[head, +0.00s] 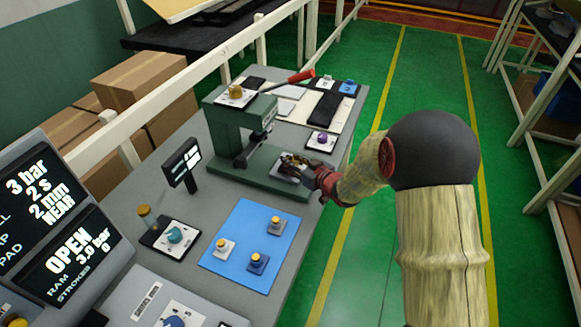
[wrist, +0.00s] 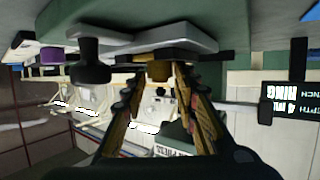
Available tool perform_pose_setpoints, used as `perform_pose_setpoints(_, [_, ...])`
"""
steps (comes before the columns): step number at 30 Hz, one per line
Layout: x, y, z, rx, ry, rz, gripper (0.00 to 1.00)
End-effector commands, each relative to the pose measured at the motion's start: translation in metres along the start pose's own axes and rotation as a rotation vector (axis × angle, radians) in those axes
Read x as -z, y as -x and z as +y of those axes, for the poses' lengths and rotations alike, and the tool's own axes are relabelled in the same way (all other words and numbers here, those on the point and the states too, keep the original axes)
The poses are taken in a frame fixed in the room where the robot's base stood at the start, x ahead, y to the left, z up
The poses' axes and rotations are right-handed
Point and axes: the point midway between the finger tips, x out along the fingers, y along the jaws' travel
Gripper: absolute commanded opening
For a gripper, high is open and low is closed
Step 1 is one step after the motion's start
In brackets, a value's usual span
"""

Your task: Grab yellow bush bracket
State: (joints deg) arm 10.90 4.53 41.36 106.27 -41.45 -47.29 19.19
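My gripper (head: 305,170) reaches in from the right to the base of the green press (head: 240,128). In the wrist view, which looks upside down, a yellow bush (wrist: 159,71) shows between the two fingertips, against a light grey plate (wrist: 150,42). The fingers stand apart on either side of it; I cannot tell whether they touch it. In the head view my gripper hides most of this part.
The press has a red-handled lever (head: 300,76) and a yellow-topped piece (head: 236,92) on top. A purple-knobbed piece (head: 321,139) stands behind my gripper. A small display (head: 182,162) rises left of the press. Green floor (head: 370,255) right of the bench is free.

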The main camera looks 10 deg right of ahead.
Motion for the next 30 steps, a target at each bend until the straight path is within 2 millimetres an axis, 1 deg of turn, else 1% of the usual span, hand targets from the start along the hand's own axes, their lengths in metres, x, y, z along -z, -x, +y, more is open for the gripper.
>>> perform_pose_setpoints(6, [0.0008, -0.0007, 0.0001, -0.001, 0.000, 0.000, 0.29])
perform_pose_setpoints(21, [0.0006, -0.0005, 0.0001, -0.001, -0.001, 0.000, 0.00])
perform_pose_setpoints(30, [0.0016, -0.0002, 0.0002, -0.001, 0.000, 0.000, 0.00])
